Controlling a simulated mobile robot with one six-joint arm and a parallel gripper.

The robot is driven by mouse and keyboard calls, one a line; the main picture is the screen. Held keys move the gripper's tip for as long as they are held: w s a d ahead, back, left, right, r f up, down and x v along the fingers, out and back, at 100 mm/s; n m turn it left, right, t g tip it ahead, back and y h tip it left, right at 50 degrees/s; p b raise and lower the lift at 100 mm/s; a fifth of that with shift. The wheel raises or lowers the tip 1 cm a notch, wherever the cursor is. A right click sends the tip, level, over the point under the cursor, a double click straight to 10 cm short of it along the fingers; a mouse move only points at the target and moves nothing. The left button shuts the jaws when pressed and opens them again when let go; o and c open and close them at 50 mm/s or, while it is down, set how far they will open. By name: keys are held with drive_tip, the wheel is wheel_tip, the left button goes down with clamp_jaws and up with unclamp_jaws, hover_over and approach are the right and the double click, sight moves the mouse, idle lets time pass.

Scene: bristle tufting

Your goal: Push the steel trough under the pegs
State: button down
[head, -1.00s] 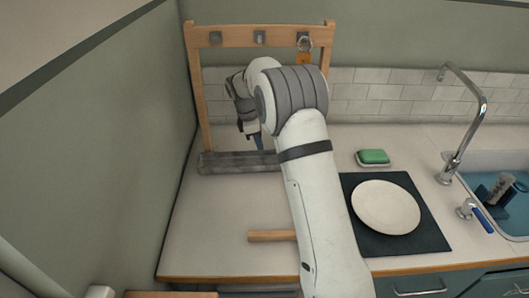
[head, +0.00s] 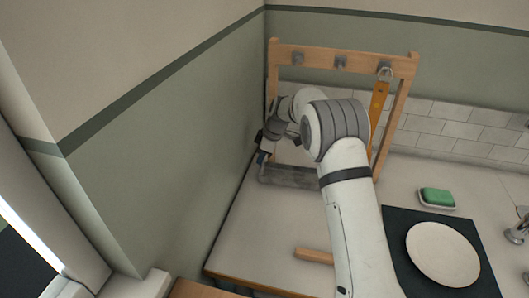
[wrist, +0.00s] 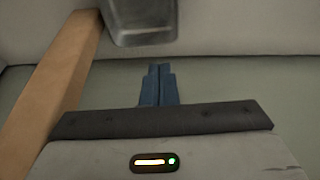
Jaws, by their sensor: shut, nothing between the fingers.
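The grey steel trough (head: 291,177) lies on the counter at the foot of the wooden rack, its left end by the left post; my arm hides part of its right side. The rack's top rail carries three metal pegs: left (head: 298,58), middle (head: 341,62) and right (head: 385,71). My gripper (head: 262,157) is low at the trough's left end, near the wall; whether it touches the trough cannot be told. In the wrist view its blue fingers (wrist: 158,85) are together and empty. A grey metal shape (wrist: 142,22) shows beyond them; I cannot tell which part it is.
An orange piece (head: 378,105) hangs from the right peg. The green wall (head: 190,165) stands close on the left. A wooden handle (head: 314,256) lies near the front edge. A plate (head: 442,252) on a dark mat and green soap (head: 437,196) are on the right.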

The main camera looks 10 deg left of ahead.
drive_tip(key=x, duration=0.5)
drive_tip(key=shift+a+f+p, duration=0.1)
drive_tip(key=shift+f+p, duration=0.2)
drive_tip(key=shift+f, duration=0.05)
